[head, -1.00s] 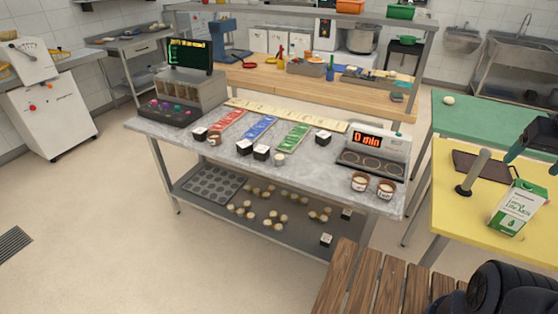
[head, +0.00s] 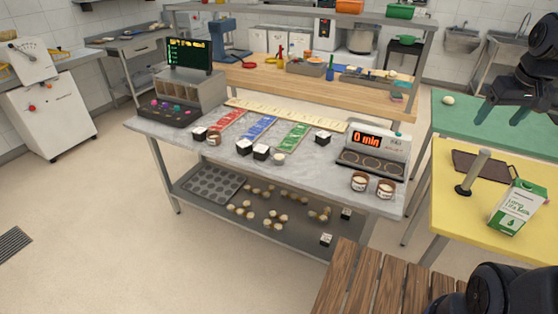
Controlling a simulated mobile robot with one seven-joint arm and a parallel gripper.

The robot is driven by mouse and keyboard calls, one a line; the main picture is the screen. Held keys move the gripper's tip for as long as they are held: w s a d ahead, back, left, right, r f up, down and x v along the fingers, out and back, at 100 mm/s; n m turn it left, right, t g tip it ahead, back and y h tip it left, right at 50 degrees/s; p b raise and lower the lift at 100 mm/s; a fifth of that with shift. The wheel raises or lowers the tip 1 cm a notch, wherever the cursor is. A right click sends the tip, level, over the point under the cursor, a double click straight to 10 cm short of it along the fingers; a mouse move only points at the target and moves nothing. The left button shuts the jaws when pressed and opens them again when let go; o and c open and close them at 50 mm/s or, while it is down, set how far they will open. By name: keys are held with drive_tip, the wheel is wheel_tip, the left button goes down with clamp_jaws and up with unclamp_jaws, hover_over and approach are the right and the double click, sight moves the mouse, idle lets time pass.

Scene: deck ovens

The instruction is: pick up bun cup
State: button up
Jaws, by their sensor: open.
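Two small brown cups with pale tops, the left one (head: 359,183) and the right one (head: 385,188), stand side by side at the front right of the grey counter (head: 310,178). A similar small cup (head: 214,140) stands at the counter's left, and a pale round piece (head: 279,158) sits near the middle. Which of these is the bun cup I cannot tell. My gripper (head: 515,112) is at the upper right, raised over the green and yellow tables. It is open and empty, well apart from the cups.
A timer unit (head: 373,145) reading "0 min" stands behind the cups. Black-and-white cubes (head: 261,152) and coloured strips lie on the counter. A milk carton (head: 518,207) and an upright post (head: 473,170) stand on the yellow table. A slatted wooden surface (head: 365,285) is in front.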

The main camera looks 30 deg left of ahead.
drive_tip(key=w+a+f+n+g, duration=0.1)
drive_tip(key=w+a+n, duration=0.4)
drive_tip(key=w+a, duration=0.75)
drive_tip(key=w+a+f+n+g, duration=0.1)
drive_tip(key=w+a+f+n, duration=0.15)
drive_tip(key=a, duration=0.65)
drive_tip(key=w+a+f+n, duration=0.2)
drive_tip(key=a+f, duration=0.2)
drive_tip(key=a, duration=0.6)
drive_tip(key=n+g, duration=0.2)
drive_tip(key=n, duration=0.6)
approach(279, 155)
drive_tip(key=shift+m+h, duration=0.25)
drive_tip(key=shift+h, duration=0.05)
drive_tip(key=shift+s+a+f, duration=0.1)
drive_tip(key=shift+a+f, duration=0.05)
drive_tip(key=shift+f, duration=2.5)
drive_tip(key=shift+s+a+f, duration=0.1)
drive_tip(key=shift+f, duration=2.55)
drive_tip(key=c, duration=1)
drive_tip(key=shift+r, duration=0.1)
